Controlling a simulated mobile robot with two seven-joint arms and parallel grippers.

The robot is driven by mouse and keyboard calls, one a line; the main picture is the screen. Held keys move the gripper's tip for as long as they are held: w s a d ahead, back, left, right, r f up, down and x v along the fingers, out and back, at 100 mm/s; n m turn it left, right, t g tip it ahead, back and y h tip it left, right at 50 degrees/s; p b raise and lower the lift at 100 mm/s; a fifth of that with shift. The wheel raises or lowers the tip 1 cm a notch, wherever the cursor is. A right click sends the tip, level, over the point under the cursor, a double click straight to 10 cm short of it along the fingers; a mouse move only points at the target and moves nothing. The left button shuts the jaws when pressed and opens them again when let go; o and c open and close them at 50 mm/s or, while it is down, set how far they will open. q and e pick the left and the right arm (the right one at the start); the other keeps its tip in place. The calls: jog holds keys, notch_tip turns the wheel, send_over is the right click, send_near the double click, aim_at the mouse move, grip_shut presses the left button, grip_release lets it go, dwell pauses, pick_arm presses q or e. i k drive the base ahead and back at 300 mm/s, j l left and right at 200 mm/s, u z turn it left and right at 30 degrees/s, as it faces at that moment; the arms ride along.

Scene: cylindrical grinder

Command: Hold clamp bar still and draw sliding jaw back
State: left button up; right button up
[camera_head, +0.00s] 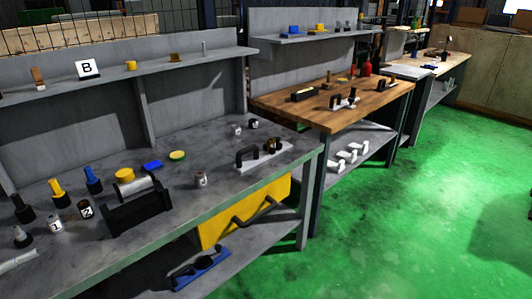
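Neither of my grippers is in view. I cannot tell for sure which thing is the clamp. A pale flat bar (264,159) with black raised parts lies near the right end of the grey bench, and may be the clamp bar. A black arched part (246,155) stands at its left end, and a dark block (271,146) stands further right on it. A similar piece with dark uprights (345,102) is on the wooden bench. A blue base with black parts (203,268) lies on the lower shelf. Which part is the sliding jaw is unclear.
The grey bench (235,190) also holds a black open-topped carrier (138,212), small labelled cylinders (201,179), and black, yellow and blue tools at left. A yellow panel with a dark handle (245,212) hangs under its front edge. Green floor (400,220) is clear at right.

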aim_at(278, 145)
jog(key=l+u, duration=0.1)
jog(key=u, duration=0.25)
jog(key=i+l+u, duration=0.1)
jog(key=u, duration=0.3)
jog(key=l+u, duration=0.25)
jog(key=l, duration=0.3)
jog(key=i+l+u, duration=0.1)
jog(key=l+u, duration=0.15)
jog(key=l, duration=0.3)
jog(key=l+u, duration=0.2)
jog(key=l, duration=0.9)
jog(key=i+l, duration=0.1)
jog(key=l, duration=0.25)
jog(key=i+l, duration=0.15)
jog(key=l, duration=0.2)
jog(key=i+l, duration=0.1)
jog(key=l, duration=0.25)
jog(key=i+l, duration=0.15)
jog(key=i, duration=0.15)
jog(key=i+l, duration=0.2)
jog(key=i, duration=0.1)
